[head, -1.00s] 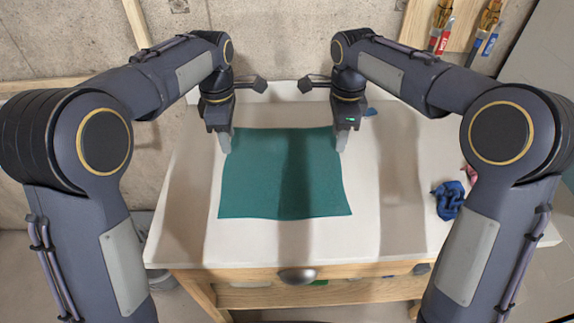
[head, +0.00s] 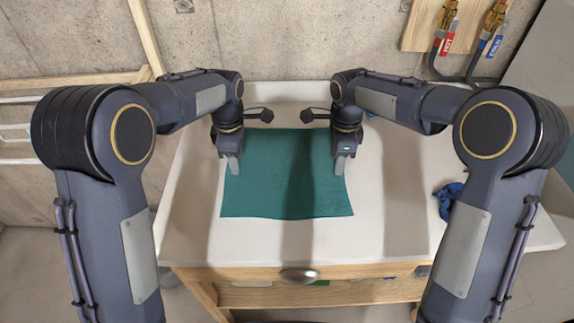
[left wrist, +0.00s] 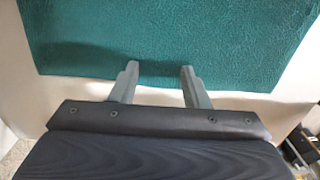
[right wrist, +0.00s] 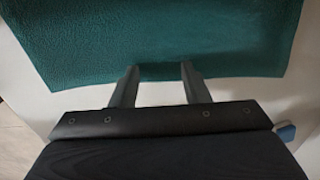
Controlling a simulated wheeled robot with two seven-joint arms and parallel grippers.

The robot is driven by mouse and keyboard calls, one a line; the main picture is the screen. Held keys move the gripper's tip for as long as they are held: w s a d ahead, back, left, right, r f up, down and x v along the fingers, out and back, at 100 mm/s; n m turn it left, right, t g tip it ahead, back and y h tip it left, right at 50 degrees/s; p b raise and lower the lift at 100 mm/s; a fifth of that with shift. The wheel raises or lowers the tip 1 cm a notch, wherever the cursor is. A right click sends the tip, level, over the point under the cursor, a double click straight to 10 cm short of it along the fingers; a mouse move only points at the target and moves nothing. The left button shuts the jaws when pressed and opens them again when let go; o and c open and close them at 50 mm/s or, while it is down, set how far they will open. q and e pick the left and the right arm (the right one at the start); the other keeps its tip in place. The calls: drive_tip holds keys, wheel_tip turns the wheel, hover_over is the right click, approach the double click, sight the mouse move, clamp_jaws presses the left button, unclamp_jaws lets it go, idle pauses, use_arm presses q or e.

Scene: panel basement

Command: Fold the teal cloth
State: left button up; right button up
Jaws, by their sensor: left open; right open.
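The teal cloth (head: 285,190) lies spread flat on the white tabletop as a rough rectangle. It also fills the upper part of the left wrist view (left wrist: 165,40) and the right wrist view (right wrist: 155,35). My left gripper (head: 233,172) is over the cloth's left side, and my right gripper (head: 341,168) is over its right side. In the left wrist view the fingers (left wrist: 158,72) are apart with their tips over a cloth edge. In the right wrist view the fingers (right wrist: 159,72) are likewise apart at an edge. Nothing is between either pair. Height above the cloth is unclear.
The white tabletop (head: 390,225) is bare in front and to the right of the cloth. A crumpled blue cloth (head: 448,200) lies at the right, partly hidden by my right arm. A concrete wall and pipes with red and blue tags (head: 490,47) stand behind.

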use_arm(q)
drive_tip(key=shift+f, duration=0.25)
use_arm(e)
drive_tip(key=shift+f, duration=0.25)
use_arm(q)
drive_tip(key=shift+r, duration=0.1)
drive_tip(key=shift+c, duration=0.3)
use_arm(e)
drive_tip(key=shift+r, duration=0.1)
drive_tip(key=shift+c, duration=0.3)
use_arm(q)
clamp_jaws()
use_arm(e)
clamp_jaws()
